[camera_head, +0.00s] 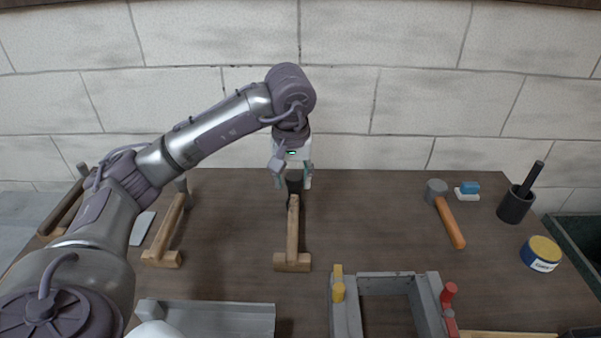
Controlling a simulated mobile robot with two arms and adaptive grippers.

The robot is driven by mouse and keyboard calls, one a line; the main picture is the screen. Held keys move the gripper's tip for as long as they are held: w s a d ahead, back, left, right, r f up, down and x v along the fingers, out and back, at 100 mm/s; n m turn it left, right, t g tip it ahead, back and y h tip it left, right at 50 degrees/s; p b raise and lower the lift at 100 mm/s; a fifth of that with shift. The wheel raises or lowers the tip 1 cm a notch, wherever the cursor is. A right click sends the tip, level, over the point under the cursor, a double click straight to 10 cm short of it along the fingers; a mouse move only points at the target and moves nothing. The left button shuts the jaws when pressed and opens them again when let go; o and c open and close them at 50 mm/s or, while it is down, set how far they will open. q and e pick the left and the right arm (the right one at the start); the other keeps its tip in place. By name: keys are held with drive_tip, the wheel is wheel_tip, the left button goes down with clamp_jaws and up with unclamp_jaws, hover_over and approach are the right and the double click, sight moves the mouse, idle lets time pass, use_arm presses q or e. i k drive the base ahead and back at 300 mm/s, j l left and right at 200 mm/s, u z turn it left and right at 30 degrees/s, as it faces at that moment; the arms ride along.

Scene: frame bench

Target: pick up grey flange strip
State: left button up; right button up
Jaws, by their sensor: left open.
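A long grey piece with a raised edge (225,318), which looks like the grey flange strip, lies at the near edge left of centre. Its lower part is cut off by the picture's bottom. My left gripper (294,184) is open and points down at the back middle of the bench. Its fingers are on either side of the dark far end of a T-shaped wooden piece (292,232). I cannot tell whether they touch it. The gripper is well behind the grey piece and apart from it. My right gripper is not in view.
Similar wooden pieces (170,228) stand at left beside a pale flat piece (142,229). A grey frame (345,308) with yellow and red clamps is in front. A hammer (449,219), brush (468,191), black cup (514,207) and tin (541,254) are right. The centre right is clear.

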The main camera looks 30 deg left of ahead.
sight(193, 318)
drive_tip(key=k+l, duration=1.55)
drive_tip(key=k, duration=0.15)
